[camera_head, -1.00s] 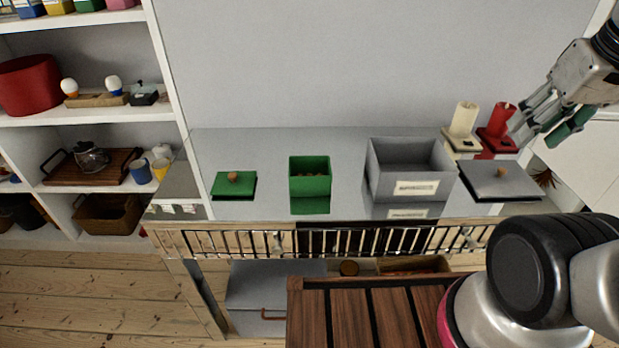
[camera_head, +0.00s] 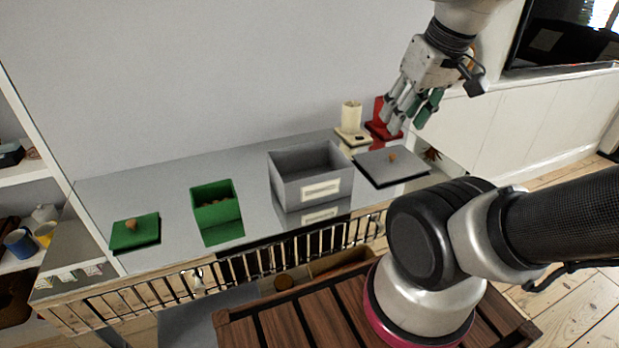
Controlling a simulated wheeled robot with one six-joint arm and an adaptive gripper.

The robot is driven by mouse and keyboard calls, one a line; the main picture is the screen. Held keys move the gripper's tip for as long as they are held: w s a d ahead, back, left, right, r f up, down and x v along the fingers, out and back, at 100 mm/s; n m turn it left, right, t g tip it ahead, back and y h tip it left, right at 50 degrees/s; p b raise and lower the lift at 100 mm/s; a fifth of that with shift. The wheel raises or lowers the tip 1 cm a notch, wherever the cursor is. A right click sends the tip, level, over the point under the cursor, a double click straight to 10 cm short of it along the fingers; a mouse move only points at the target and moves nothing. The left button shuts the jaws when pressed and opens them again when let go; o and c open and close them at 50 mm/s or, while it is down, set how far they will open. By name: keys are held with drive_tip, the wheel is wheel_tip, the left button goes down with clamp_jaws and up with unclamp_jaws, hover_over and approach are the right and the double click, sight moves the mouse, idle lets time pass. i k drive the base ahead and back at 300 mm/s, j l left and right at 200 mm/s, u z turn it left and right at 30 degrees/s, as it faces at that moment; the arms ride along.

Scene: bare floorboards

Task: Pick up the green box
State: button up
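The green box (camera_head: 217,213) stands open and upright on the grey counter, left of the grey box. Brownish round items show inside it, too small to tell what they are. A green lid (camera_head: 136,235) with a round wooden knob lies flat on the counter to the left of the box. My gripper (camera_head: 409,116) is at the upper right, above the right end of the counter, well away from the green box. Its fingers point down and are spread apart, with nothing seen between them.
A grey box (camera_head: 305,185) with a label stands right of the green box. A grey lid (camera_head: 391,168) lies farther right. A cream item (camera_head: 351,121) and a red item (camera_head: 383,119) stand behind it. A railing (camera_head: 150,298) runs along the counter's front edge. White shelves stand at left.

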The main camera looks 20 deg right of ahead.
sight(206, 217)
drive_tip(key=j+z, duration=0.15)
drive_tip(key=j, duration=0.5)
drive_tip(key=j+z, duration=0.15)
drive_tip(key=j, duration=0.45)
drive_tip(key=j+z, duration=0.15)
drive_tip(key=j, duration=0.5)
drive_tip(key=k+j+z, duration=0.15)
drive_tip(key=j, duration=0.45)
drive_tip(key=j+z, duration=0.15)
drive_tip(key=j, duration=0.45)
drive_tip(key=k, duration=0.05)
